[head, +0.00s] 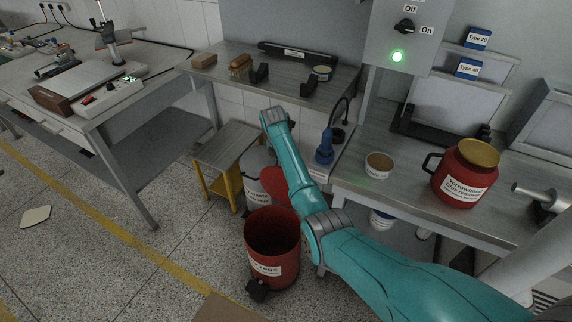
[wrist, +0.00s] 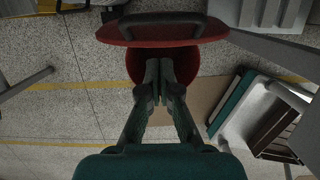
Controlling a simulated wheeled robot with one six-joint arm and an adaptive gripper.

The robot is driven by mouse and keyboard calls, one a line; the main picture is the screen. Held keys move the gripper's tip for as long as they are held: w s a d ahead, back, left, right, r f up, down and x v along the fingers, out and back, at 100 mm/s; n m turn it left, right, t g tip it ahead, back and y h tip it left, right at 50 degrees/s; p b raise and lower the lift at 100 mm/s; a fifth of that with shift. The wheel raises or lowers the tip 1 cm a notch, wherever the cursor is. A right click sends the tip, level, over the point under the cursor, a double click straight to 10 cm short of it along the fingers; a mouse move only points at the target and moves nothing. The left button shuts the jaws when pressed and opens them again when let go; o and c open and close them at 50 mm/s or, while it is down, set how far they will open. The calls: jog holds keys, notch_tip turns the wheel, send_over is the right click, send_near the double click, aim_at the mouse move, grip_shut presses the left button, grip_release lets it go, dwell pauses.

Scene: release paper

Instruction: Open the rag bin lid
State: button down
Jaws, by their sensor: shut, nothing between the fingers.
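The red rag bin (head: 262,268) stands on the floor below the benches, and its dark inside shows from above. Its red lid (head: 273,181) is raised at the back of the bin, partly hidden by my teal arm. In the wrist view the lid (wrist: 120,32) is seen nearly edge-on at the top, with a dark handle (wrist: 165,17) on its far side. My gripper (wrist: 166,72) is shut and empty, its fingertips just below the lid in the picture, over the red bin. I cannot tell whether they touch.
A grey bin (head: 258,165) stands behind the rag bin, beside a yellow-legged side table (head: 223,147). The right bench holds a red canister (head: 465,177) and an open tub (head: 378,166). Brown cardboard (head: 222,309) lies in front. Floor at left is mostly clear.

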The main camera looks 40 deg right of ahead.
jog(key=w+d+r, duration=0.1)
jog(key=d+r, duration=0.2)
jog(key=r, duration=0.4)
jog(key=shift+d+r, duration=0.15)
jog(key=shift+d, duration=0.1)
jog(key=shift+w, duration=0.1)
